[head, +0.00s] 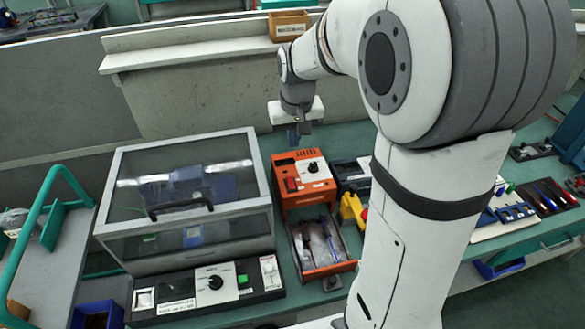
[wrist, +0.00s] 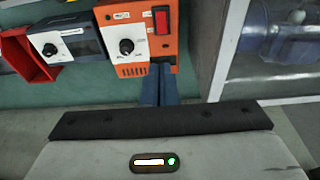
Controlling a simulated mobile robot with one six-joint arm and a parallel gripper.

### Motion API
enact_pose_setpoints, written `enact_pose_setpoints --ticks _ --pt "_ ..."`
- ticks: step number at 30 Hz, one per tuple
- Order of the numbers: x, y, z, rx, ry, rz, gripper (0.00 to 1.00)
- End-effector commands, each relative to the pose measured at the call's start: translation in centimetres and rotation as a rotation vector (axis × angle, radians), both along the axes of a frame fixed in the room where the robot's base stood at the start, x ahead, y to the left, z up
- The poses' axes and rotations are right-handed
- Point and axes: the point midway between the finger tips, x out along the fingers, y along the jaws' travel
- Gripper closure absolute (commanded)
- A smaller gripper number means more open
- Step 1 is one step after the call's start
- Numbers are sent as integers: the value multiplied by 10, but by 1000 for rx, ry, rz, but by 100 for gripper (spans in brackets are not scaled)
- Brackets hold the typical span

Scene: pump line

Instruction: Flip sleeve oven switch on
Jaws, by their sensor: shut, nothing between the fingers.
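An orange box (head: 284,159), which looks like the sleeve oven, stands on the green bench in the head view. In the wrist view the orange box (wrist: 134,70) is at the top, with the red switch (wrist: 162,20) right of the knob (wrist: 126,47). I cannot tell the switch's position. My gripper (head: 296,134) is behind the box, above the bench. Its blue fingers (wrist: 157,85) are shut and empty, apart from the switch.
An open tray (head: 324,269) with a blue item extends in front of the orange box. A large clear-lidded case (head: 184,234) stands left, with a control panel (head: 190,300) before it. A dark box (head: 350,172) and yellow item (head: 352,209) stand right. A wall rises behind.

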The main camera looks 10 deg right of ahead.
Motion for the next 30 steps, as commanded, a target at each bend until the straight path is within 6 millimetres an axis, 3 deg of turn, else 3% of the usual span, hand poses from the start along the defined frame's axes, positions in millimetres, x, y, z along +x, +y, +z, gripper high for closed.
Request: enact_pose_setpoints --ticks 5,18,24,30 --pt "3 0 -22 0 6 -1 100" --pt "20 -1 -108 0 5 -1 100" --pt "24 -1 -129 0 3 -2 100" --pt "26 -1 -135 0 0 -2 100"
